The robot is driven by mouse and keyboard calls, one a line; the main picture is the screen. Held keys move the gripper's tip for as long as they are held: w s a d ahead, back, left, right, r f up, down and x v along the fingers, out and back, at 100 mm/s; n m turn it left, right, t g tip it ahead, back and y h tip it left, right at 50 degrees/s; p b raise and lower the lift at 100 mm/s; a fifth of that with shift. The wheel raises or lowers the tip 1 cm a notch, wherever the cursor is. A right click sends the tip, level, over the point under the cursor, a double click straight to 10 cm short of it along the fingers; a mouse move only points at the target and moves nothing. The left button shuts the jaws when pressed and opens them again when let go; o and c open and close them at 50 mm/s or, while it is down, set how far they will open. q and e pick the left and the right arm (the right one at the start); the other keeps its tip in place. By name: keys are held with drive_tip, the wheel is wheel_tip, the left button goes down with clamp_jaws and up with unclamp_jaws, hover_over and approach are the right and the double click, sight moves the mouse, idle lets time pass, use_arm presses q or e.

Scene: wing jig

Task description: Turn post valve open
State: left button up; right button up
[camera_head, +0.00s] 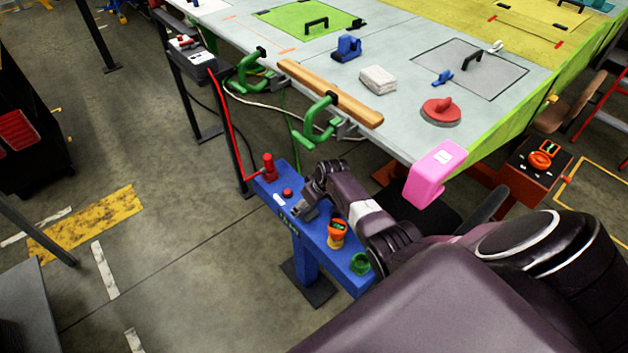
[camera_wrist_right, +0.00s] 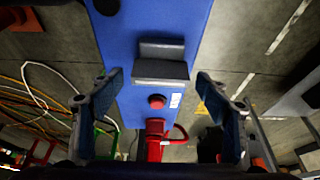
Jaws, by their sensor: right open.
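The blue post (camera_head: 312,262) stands on the floor beside the wing table. Its sloping top carries a red hose fitting (camera_head: 268,166), a red button (camera_head: 288,193), an orange knob (camera_head: 337,230) and a green knob (camera_head: 360,264). My left gripper is not in view.
The wing table (camera_head: 400,137) lies behind the post, with green clamps (camera_head: 318,122) and a wooden bar (camera_head: 330,92) along its edge. A pink block (camera_head: 435,173) covers its near corner. A red hose (camera_head: 228,125) runs up from the post. Floor left of the post is clear.

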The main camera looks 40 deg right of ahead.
drive_tip(key=v, duration=1.1)
drive_tip(key=shift+s+a+f, duration=0.1)
drive_tip(key=shift+s+f, duration=0.05)
drive_tip(key=shift+s, duration=0.05)
